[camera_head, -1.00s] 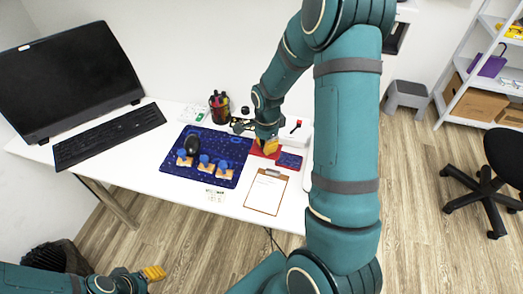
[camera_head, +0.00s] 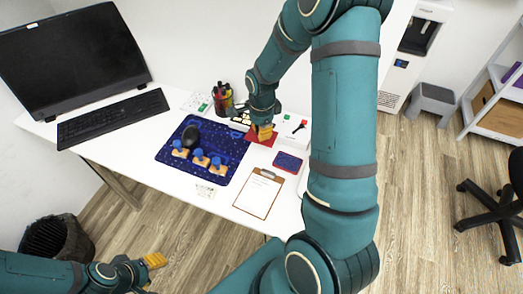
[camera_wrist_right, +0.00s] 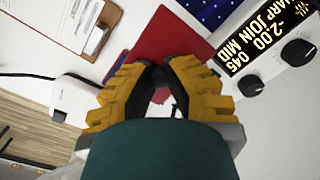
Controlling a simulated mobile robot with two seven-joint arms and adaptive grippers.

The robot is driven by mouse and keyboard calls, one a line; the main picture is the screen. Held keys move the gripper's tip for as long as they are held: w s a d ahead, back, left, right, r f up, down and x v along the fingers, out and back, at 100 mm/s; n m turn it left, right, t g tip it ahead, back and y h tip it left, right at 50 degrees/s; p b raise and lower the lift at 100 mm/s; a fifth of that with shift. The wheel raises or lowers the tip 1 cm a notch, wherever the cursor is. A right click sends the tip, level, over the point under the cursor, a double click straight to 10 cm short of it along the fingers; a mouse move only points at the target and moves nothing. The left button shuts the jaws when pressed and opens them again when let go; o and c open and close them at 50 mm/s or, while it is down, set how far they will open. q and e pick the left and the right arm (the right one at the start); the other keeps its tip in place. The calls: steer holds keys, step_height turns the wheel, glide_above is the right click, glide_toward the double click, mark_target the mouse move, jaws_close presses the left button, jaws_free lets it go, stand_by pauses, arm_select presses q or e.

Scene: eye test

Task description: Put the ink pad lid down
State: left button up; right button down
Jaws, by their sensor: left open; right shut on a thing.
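The red ink pad lid (camera_head: 262,139) is at the back right of the desk, beside the ink pad. My right gripper (camera_head: 264,131) is shut on it from above; it also shows in the right wrist view (camera_wrist_right: 160,76). There the flat red lid (camera_wrist_right: 172,36) spreads beyond the yellow fingertips. I cannot tell whether it touches the desk. The ink pad (camera_head: 288,162), dark blue with a red rim, lies to the lid's right in the head view. My left gripper (camera_head: 153,261) is open and empty, low at the left, away from the desk.
A blue patterned mat (camera_head: 186,169) left of the lid carries several blue-knobbed stamps and a black object. A clipboard (camera_head: 259,194) lies in front. A pen cup (camera_head: 223,98) stands behind. A display device with knobs (camera_wrist_right: 270,45) is close to the lid.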

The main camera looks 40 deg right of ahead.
mark_target(261, 154)
step_height(261, 154, down, 9)
steer(key=shift+f+b, duration=0.15)
steer(key=shift+b, duration=0.8)
steer(key=shift+f, duration=0.1)
steer(key=c, duration=1.1)
jaws_free()
steer(key=shift+o, duration=0.2)
steer(key=shift+r, duration=0.3)
step_height(261, 154, up, 12)
steer(key=p, duration=0.2)
steer(key=shift+p, duration=0.3)
